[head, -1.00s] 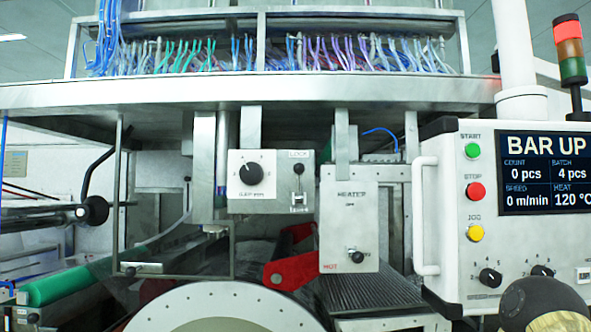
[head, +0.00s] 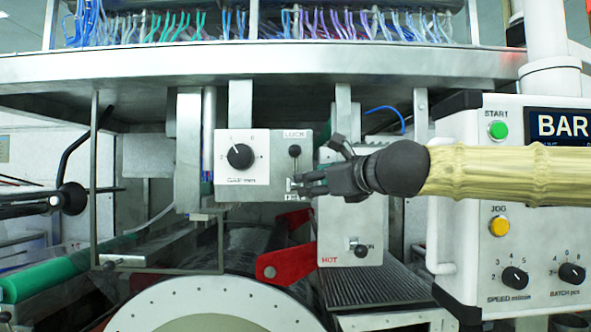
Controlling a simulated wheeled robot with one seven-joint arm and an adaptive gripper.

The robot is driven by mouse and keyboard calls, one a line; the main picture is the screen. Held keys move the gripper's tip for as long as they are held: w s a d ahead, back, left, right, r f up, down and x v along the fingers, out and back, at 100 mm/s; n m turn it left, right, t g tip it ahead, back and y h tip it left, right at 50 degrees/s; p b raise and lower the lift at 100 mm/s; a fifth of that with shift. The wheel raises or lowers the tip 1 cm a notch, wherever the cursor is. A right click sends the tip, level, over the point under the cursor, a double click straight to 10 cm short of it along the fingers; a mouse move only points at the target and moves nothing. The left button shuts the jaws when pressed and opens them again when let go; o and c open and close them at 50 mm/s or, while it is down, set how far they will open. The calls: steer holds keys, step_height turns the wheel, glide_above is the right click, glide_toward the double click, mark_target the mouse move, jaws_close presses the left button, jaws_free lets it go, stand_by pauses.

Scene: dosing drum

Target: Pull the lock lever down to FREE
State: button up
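The lock lever (head: 294,151) is a small black knob on a thin stem, at the upper end of its slot just under the LOCK label. It is on the right part of the grey control box (head: 268,192). My gripper (head: 314,164) reaches in from the right, with its dark fingers spread apart. The lower finger lies in front of the lower right part of the box and partly hides the marking there. The knob shows clear of the fingers, to their left. Whether any finger touches the box or lever cannot be told.
A black gap dial (head: 240,156) sits left of the lever. The heater box (head: 350,235) is just below and behind my gripper. The operator panel (head: 500,230) stands at right, with a white handle. Red brackets (head: 284,262) and the drum (head: 215,305) lie below.

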steer(key=m, duration=0.1)
glide_toward(299, 150)
steer(key=shift+t+y, duration=0.4)
steer(key=x, duration=0.3)
steer(key=p+x, duration=0.1)
steer(key=x, duration=0.3)
steer(key=f+p+x, duration=0.1)
steer(key=x, duration=0.3)
steer(key=shift+w+a, duration=0.1)
steer(key=shift+w, duration=0.15)
jaws_close()
